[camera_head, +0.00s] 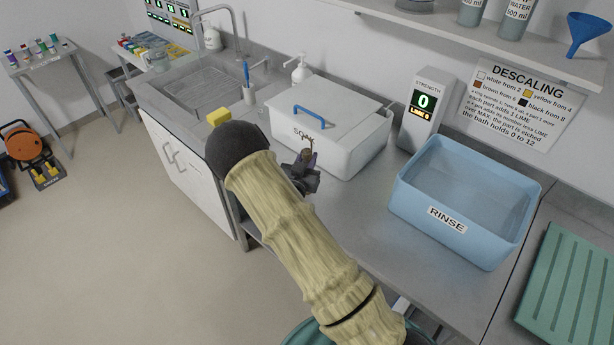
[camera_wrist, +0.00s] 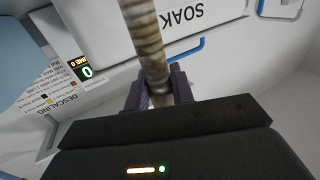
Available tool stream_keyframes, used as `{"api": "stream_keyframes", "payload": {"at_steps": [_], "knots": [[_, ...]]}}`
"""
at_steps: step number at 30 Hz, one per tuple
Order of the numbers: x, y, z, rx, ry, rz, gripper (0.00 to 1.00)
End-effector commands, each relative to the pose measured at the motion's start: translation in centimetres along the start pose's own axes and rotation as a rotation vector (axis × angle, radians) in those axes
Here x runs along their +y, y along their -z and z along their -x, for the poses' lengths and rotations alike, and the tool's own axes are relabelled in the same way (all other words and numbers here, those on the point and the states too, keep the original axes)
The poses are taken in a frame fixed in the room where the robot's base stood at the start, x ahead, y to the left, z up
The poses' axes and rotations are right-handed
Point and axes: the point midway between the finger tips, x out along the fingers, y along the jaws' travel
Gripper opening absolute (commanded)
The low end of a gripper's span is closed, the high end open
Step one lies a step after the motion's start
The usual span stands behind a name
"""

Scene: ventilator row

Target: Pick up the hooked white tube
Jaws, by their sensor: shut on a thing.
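My gripper (camera_head: 302,172) is in front of the white SOAK tub, above the counter. It is shut on a ribbed tube (camera_wrist: 148,42), which looks pale tan with brown bands rather than clean white. In the wrist view the tube stands between the two purple-grey fingers of my gripper (camera_wrist: 160,92) and runs out of the top of the picture. No hook shows on the visible part. In the head view only a small brown bit of it shows at the fingers.
The lidded SOAK tub (camera_head: 345,148) with a blue handle stands behind my gripper. The strength meter (camera_head: 425,105) reads 0. A blue RINSE basin (camera_head: 405,195) and a green ribbed mat (camera_head: 572,290) are to the right. A sink (camera_head: 190,88) and yellow sponge (camera_head: 219,117) are left.

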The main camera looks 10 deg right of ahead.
Motion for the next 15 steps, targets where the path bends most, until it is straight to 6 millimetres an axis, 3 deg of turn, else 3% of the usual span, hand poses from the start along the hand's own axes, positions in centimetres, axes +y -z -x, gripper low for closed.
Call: {"api": "stream_keyframes", "payload": {"at_steps": [8,15], "knots": [[0.0,0.5,0.0,0.001,0.000,-0.001,0.00],[0.0,3.3,0.0,0.003,0.000,-0.004,0.00]]}}
